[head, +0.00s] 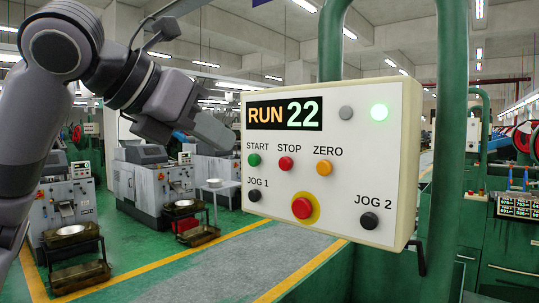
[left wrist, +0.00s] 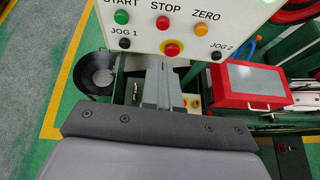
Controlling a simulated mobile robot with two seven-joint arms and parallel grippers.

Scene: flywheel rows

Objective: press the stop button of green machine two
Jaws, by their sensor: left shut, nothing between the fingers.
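A cream control box (head: 336,240) hangs on a green post, its display (head: 284,113) reading RUN 22. Its red stop button (head: 286,164) sits under the word STOP, between the green START button (head: 254,160) and the orange ZERO button (head: 324,167). The stop button also shows in the left wrist view (left wrist: 163,22). My left gripper (head: 218,132) is shut and empty, left of the box in the head view. In the left wrist view its fingertips (left wrist: 158,63) point toward the panel, below the stop button; contact cannot be told. My right gripper is out of view.
A larger red button (head: 302,208) on a yellow ring sits low on the panel, between the black JOG 1 (head: 255,196) and JOG 2 (head: 369,221) buttons. A green lamp (head: 379,112) is lit. Grey machines (head: 150,185) stand behind on the left.

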